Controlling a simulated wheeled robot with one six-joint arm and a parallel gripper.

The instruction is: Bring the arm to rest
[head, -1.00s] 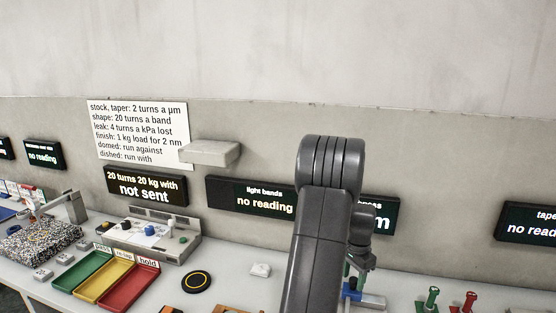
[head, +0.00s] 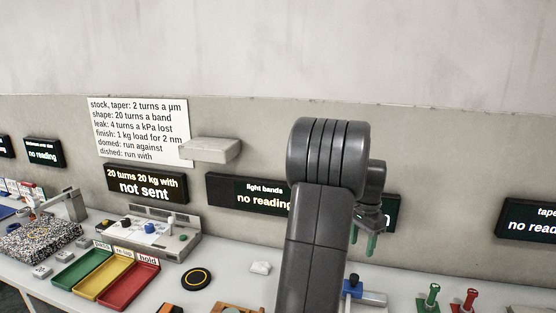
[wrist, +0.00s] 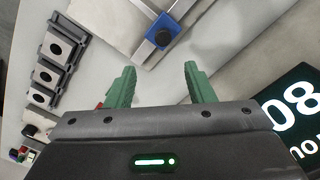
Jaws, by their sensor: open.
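My gripper (head: 363,242) shows in the head view to the right of my dark grey arm, above the back of the bench, with its green fingers pointing down. In the wrist view my gripper (wrist: 158,84) has its two green fingers well apart and nothing between them.
Green, yellow and red trays (head: 132,287) stand on the bench at left, by a control console (head: 160,233). Green (head: 430,296) and red (head: 469,299) handled pieces stand at right. A "light bands" display (head: 247,193) and a grey wall box (head: 211,150) are on the wall.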

